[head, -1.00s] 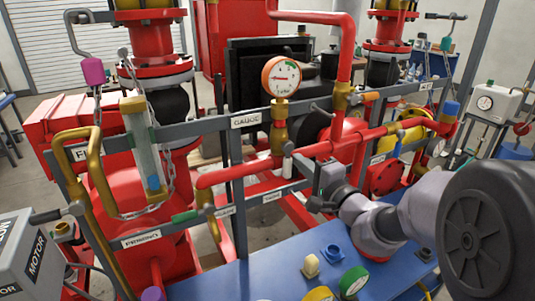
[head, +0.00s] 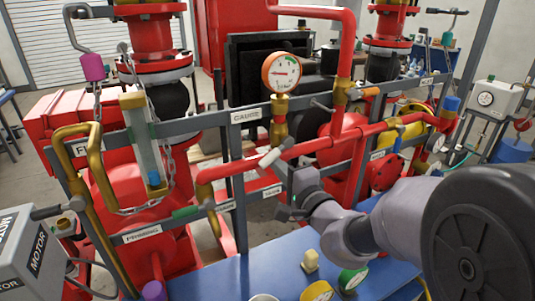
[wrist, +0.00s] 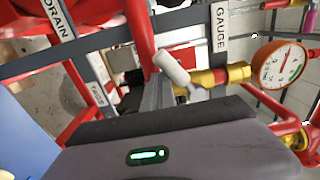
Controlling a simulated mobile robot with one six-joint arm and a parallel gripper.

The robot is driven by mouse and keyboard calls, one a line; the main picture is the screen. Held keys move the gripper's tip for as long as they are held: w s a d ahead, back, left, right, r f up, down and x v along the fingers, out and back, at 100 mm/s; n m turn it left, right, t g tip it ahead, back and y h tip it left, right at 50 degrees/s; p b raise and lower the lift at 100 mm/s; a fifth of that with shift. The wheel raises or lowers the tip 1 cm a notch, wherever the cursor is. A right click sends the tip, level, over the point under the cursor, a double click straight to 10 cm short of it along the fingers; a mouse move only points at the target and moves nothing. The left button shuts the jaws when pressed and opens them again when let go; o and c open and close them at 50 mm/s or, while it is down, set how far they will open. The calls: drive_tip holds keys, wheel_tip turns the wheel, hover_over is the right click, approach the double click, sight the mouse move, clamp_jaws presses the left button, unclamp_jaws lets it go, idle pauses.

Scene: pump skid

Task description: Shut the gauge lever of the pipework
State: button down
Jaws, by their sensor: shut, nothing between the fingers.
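The gauge lever has a white grip (head: 271,157) on a thin metal stem. It sits just below the brass gauge valve (head: 279,127), slanting down to the left in front of the red pipe. In the wrist view the white grip (wrist: 175,69) lies beside the brass valve body (wrist: 218,77). The round red-rimmed gauge (head: 281,72) stands above the valve. My gripper (head: 285,212) is shut and empty, below and slightly right of the lever, apart from it in the head view. Its fingertips are hard to make out in the wrist view.
A grey rail with a GAUGE label (head: 246,116) runs behind the valve. A lower red pipe (head: 225,170) and a grey post (head: 238,195) are close to my gripper. A chain (head: 170,180) hangs at left. The blue bench (head: 230,275) holds several small parts.

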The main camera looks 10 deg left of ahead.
sight(267, 156)
drive_tip(key=shift+s+a+r, duration=0.4)
drive_tip(key=shift+a+r, duration=0.2)
drive_tip(key=shift+r, duration=0.05)
drive_tip(key=shift+s+a+r+p, duration=0.25)
drive_tip(key=shift+a+r+p, duration=0.15)
drive_tip(key=shift+r+p, duration=0.25)
drive_tip(key=shift+f+b, duration=0.65)
drive_tip(key=shift+b, duration=0.4)
drive_tip(key=b+v, duration=0.1)
drive_tip(key=v, duration=0.8)
drive_tip(key=shift+b, duration=0.4)
drive_tip(key=shift+r, duration=0.1)
